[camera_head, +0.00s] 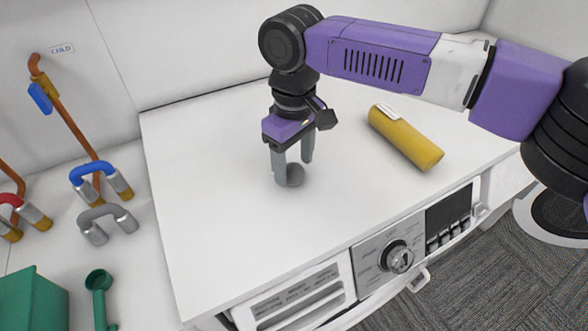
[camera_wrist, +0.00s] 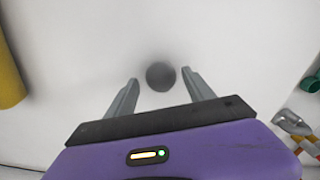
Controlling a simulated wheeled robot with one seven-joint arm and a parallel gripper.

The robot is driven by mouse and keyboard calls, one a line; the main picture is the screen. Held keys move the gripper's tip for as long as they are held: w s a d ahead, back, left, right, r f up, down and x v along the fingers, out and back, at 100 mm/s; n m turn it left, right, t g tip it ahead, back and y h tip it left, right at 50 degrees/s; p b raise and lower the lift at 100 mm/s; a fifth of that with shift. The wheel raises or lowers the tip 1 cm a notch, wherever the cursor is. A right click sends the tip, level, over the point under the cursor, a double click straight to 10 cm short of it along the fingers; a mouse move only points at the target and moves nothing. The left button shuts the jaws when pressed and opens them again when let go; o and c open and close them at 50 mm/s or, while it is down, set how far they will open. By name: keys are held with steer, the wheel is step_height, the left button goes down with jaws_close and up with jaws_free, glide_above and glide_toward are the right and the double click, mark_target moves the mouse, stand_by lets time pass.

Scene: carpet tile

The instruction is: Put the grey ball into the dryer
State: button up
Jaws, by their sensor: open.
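The small grey ball (camera_head: 295,175) rests on the white top of the dryer (camera_head: 215,235). My gripper (camera_head: 293,172) points down at the ball, with its fingers open. In the wrist view the ball (camera_wrist: 160,76) lies between and slightly beyond the two fingertips of my gripper (camera_wrist: 160,77), with a gap on each side. In the head view one finger partly covers the ball. The dryer's front shows a control knob (camera_head: 398,258) and a drawer panel (camera_head: 300,298). Its door opening is not clearly in view.
A yellow cylinder (camera_head: 405,138) lies on the dryer top, right of my gripper; it also shows in the wrist view (camera_wrist: 8,75). Pipes, a grey hose fitting (camera_head: 108,222), a green box (camera_head: 32,300) and a green scoop (camera_head: 100,290) are at left. The front-left top is clear.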

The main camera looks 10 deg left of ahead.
steer(key=shift+f, duration=1.2)
jaws_close()
steer(key=shift+r, duration=0.1)
